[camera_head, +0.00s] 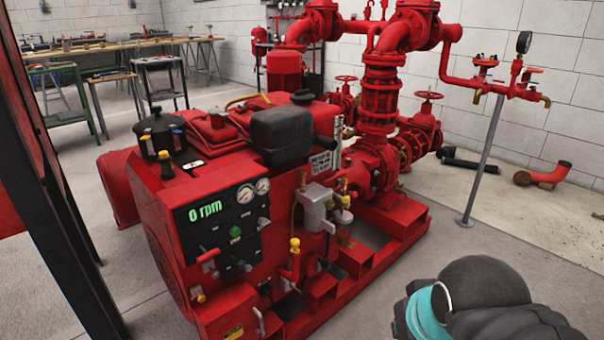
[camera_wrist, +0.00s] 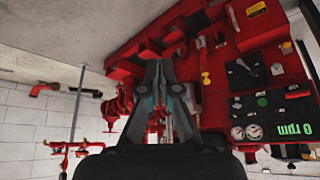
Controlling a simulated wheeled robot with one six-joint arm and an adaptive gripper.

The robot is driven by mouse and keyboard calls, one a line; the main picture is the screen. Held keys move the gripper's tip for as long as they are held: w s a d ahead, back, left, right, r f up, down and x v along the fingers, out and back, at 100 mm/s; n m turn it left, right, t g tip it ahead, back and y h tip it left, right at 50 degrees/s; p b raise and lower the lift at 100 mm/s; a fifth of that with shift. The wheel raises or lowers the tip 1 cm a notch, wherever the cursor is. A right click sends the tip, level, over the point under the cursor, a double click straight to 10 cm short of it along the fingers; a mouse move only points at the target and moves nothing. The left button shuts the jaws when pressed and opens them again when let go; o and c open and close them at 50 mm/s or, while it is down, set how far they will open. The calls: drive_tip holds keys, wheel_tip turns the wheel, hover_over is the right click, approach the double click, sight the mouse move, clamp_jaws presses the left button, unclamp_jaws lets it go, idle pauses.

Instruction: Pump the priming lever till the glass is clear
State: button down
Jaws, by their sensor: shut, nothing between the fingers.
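The fuel unit, a grey metal block (camera_head: 315,207) with a small cup-like part (camera_head: 343,216), sits on the front side of the red engine. I cannot tell whether that part is the glass, or what is in it. A red upright lever with a yellow top (camera_head: 295,246) stands just below and left; I cannot be sure it is the priming lever. A yellow-tipped part also shows in the wrist view (camera_wrist: 206,78). My gripper (camera_wrist: 162,62) is shut and empty in the wrist view, apart from the pumpset.
The control panel (camera_head: 228,225) shows 0 rpm. Red pipework (camera_head: 380,95) rises behind the engine. A gauge pipe stand (camera_head: 488,150) stands at right. A dark post (camera_head: 50,180) stands at left.

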idle(0.3)
drive_tip(key=w+d+f+n+g+h+p, duration=0.1)
drive_tip(key=w+d+f+n, duration=0.1)
drive_tip(key=w+f, duration=0.95)
drive_tip(key=w+d+f+n+g+h+p, duration=0.1)
drive_tip(key=w+d+f+n+g, duration=0.15)
drive_tip(key=w+f, duration=0.9)
drive_tip(key=n+t+y, duration=0.4)
drive_tip(key=t+y, duration=0.1)
drive_tip(key=y, duration=0.3)
approach(300, 292)
drive_tip(key=v, duration=0.4)
drive_tip(key=shift+w+r+g, duration=0.1)
drive_tip(key=shift+w+g, duration=0.15)
drive_tip(key=b+x, duration=0.1)
drive_tip(key=x, duration=0.9)
